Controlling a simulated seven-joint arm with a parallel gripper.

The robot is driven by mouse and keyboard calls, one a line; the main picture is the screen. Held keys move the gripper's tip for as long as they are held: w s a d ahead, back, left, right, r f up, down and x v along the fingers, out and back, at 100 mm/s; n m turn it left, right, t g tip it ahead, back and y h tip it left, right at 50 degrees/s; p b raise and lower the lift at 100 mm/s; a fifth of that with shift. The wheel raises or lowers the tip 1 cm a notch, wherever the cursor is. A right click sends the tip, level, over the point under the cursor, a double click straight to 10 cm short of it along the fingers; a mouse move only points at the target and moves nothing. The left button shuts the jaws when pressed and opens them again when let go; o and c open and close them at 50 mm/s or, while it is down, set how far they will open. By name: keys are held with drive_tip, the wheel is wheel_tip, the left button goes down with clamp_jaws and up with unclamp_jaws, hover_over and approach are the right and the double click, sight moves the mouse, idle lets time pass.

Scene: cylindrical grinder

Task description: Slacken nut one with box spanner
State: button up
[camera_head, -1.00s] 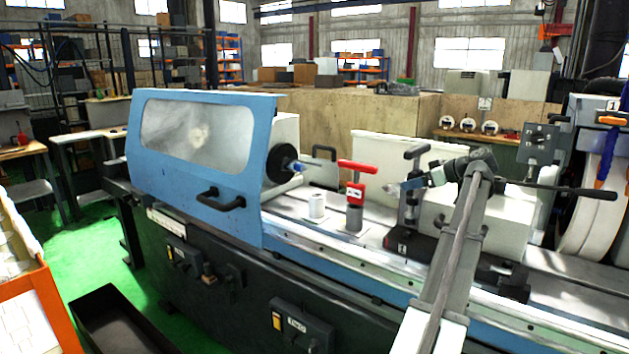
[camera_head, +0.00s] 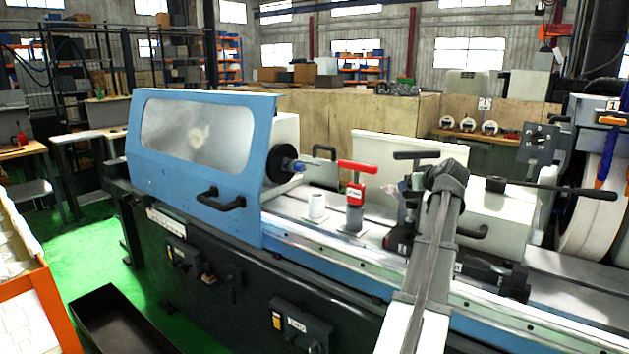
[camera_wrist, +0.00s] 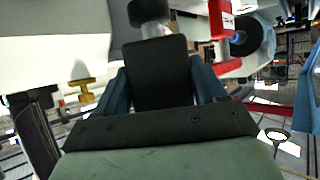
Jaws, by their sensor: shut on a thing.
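A pale shaft and a dark round part show beyond the bar. In the head view my wrist hides most of the fingers. Nut one is not clearly visible, so I cannot tell how the spanner sits on it.
A red T-handled tool (camera_head: 355,195) stands left of the spanner, beside a white cylinder (camera_head: 317,205). The blue guard (camera_head: 200,150) and spindle chuck (camera_head: 282,165) are farther left. A black lever (camera_head: 560,190) reaches out at right.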

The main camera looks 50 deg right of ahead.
sight(411, 197)
drive_tip(key=shift+w+m+g+h, duration=0.15)
drive_tip(key=shift+m+g+h, duration=1.25)
drive_tip(key=shift+m+g, duration=0.8)
drive_tip(key=shift+w+m+g+h, duration=0.1)
drive_tip(key=shift+m+g+h, duration=0.4)
drive_tip(key=shift+m+g, duration=1.85)
drive_tip(key=shift+f, duration=0.3)
drive_tip(key=shift+a+f, duration=0.1)
drive_tip(key=shift+f, duration=1.8)
